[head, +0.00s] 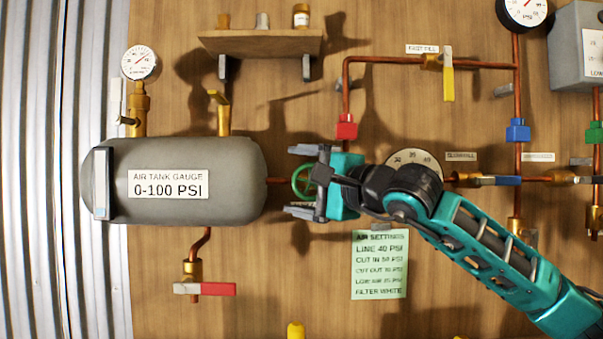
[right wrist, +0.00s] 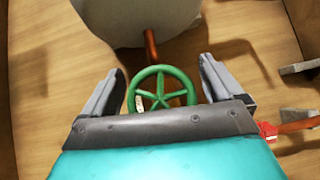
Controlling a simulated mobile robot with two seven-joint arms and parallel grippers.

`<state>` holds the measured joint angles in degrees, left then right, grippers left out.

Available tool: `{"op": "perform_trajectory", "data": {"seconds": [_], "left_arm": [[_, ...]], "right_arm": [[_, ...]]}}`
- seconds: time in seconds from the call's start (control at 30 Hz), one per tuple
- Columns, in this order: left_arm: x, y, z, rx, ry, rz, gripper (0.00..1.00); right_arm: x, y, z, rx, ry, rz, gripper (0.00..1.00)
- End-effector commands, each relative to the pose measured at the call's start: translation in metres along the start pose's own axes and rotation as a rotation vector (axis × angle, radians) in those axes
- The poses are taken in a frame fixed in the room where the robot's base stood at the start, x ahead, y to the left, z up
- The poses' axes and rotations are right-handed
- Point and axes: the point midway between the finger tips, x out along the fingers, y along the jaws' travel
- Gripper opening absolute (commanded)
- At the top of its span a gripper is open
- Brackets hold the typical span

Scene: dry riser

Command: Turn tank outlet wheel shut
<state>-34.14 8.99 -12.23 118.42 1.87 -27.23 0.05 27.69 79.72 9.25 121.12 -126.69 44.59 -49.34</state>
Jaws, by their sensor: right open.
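The green outlet wheel (head: 304,181) sits on the copper pipe at the right end of the grey air tank (head: 245,165). In the right wrist view the green wheel (right wrist: 160,90) shows its spokes, with the tank (right wrist: 130,18) and copper pipe (right wrist: 151,45) beyond it. My right gripper (head: 299,181) is open, with one finger above and one below the wheel in the head view. In the right wrist view its fingers (right wrist: 160,82) stand on either side of the wheel, with a gap on each side. My left gripper is not in view.
A pressure gauge (head: 140,62) stands above the tank's left end. A red-handled valve (head: 208,289) hangs below the tank. A wooden shelf (head: 260,43) is above. A red fitting (head: 346,127) and a green settings note (head: 379,265) are close to my right arm.

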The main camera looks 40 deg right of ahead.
Motion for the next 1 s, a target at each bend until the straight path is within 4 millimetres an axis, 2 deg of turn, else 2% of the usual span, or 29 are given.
{"op": "perform_trajectory", "data": {"seconds": [0.23, 0.77, 1.0], "left_arm": [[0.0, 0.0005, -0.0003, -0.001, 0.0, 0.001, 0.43], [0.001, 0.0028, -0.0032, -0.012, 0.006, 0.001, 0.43], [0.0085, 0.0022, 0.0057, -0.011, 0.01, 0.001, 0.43]], "right_arm": [[0.0001, 0.0003, -0.0001, 0.001, 0.0, 0.0, 0.92], [0.0, 0.0002, 0.0, 0.0, 0.0, 0.0, 0.42], [-0.0004, 0.0023, -0.0003, 0.055, 0.0, -0.056, 0.42]]}}
